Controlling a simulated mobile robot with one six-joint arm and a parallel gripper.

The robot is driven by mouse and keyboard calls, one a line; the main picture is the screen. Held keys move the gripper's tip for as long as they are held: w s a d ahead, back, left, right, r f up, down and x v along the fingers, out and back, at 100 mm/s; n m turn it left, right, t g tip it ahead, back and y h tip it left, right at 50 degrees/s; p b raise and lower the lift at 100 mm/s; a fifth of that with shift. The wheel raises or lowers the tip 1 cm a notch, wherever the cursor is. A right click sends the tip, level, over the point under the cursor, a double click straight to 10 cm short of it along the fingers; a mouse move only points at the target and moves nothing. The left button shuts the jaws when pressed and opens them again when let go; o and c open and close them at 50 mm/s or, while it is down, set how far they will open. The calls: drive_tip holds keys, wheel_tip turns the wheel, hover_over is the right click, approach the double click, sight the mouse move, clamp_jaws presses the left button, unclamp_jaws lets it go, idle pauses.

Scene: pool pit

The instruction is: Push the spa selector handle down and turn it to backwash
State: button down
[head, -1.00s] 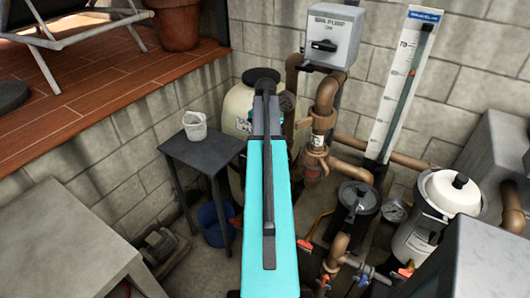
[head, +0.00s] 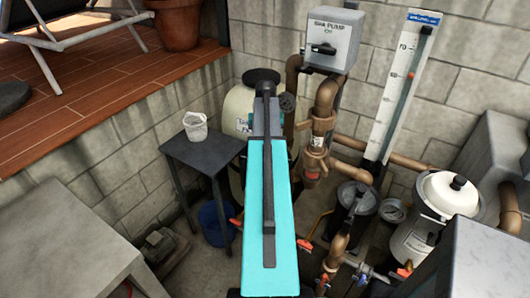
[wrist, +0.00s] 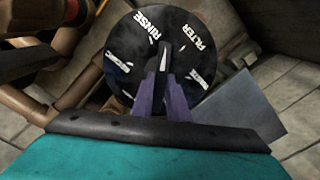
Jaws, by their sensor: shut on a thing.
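The spa selector's round black dial (wrist: 165,50) shows in the wrist view, with RINSE at upper left and FILTER at upper right. Other labels are too small or covered to read, and I cannot make out BACKWASH. The handle (wrist: 163,57) points up the picture, between RINSE and FILTER. My gripper (wrist: 164,85) is shut on the handle, with a purple finger on each side. In the head view my arm hides most of the selector; a dark rounded top (head: 262,75) shows past it, above the cream filter tank (head: 236,104).
A dark side table (head: 203,150) with a white basket (head: 195,126) stands left of the tank. Brown pipes (head: 322,125), a grey SPA PUMP switch box (head: 334,38) and a white gauge board (head: 402,80) stand to the right. A concrete slab (head: 60,230) is at lower left.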

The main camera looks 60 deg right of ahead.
drive_tip(key=shift+s+f+n+p, duration=0.1)
drive_tip(key=shift+n+p, duration=0.25)
drive_tip(key=shift+n, duration=2.15)
drive_tip(key=c, duration=1.6)
unclamp_jaws()
drive_tip(key=shift+r+p, duration=2.1)
drive_tip(key=shift+r, duration=1.5)
